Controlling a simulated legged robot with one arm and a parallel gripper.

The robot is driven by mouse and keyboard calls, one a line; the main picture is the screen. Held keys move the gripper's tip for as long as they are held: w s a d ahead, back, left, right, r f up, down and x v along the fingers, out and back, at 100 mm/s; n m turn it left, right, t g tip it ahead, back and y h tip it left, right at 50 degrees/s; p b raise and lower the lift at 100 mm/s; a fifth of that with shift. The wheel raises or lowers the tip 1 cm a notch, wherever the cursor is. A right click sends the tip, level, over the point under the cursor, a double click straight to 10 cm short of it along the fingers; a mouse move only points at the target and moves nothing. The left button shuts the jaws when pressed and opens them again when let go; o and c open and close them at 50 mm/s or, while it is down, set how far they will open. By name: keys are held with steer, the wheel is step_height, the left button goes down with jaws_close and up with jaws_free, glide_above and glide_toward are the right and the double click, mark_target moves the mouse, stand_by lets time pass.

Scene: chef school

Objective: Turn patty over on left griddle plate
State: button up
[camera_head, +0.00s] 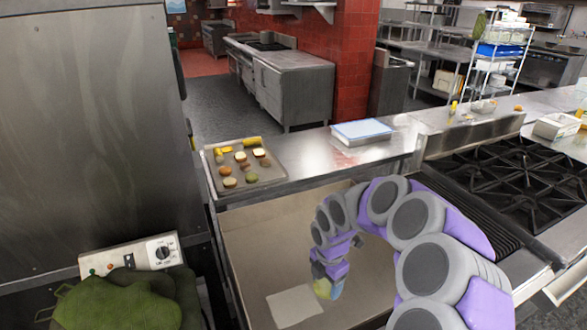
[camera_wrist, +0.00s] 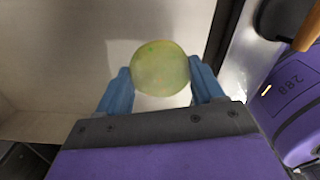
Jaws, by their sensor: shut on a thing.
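The patty (camera_wrist: 160,68) is a round, yellow-green disc in the wrist view. The two blue fingers of my gripper (camera_wrist: 161,88) stand on either side of it and are shut on it. In the head view my gripper (camera_head: 328,287) is low over the flat griddle plate (camera_head: 250,240), with a bit of the yellow-green patty (camera_head: 322,288) showing. My arm hides part of the plate. I cannot tell whether the patty touches the plate. A pale square patch (camera_head: 294,306) lies on the plate to the left of my gripper.
A tray (camera_head: 213,184) with several patties, buns and bottles stands on the counter behind the plate. A blue-lidded container (camera_head: 362,131) is right of it. A black burner stove (camera_head: 515,185) is at the right. A control panel (camera_head: 130,256) and a green thing (camera_head: 130,300) are at the left.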

steer(key=m, duration=0.6)
steer(key=shift+w+r, duration=0.3)
steer(key=shift+r, duration=0.1)
steer(key=m, duration=0.5)
steer(key=shift+w+d+r, duration=0.1)
steer(key=shift+w+r, duration=0.1)
steer(key=shift+r, duration=0.1)
steer(key=m, duration=0.4)
steer(key=shift+w+r, duration=0.1)
steer(key=shift+r, duration=0.15)
steer(key=m, duration=0.3)
steer(key=shift+w+r+m, duration=0.15)
steer(key=shift+r+m, duration=0.05)
steer(key=shift+m, duration=0.1)
steer(key=m, duration=0.5)
steer(key=shift+w+r, duration=0.2)
steer(key=shift+r, duration=0.15)
steer(key=shift+m, duration=0.3)
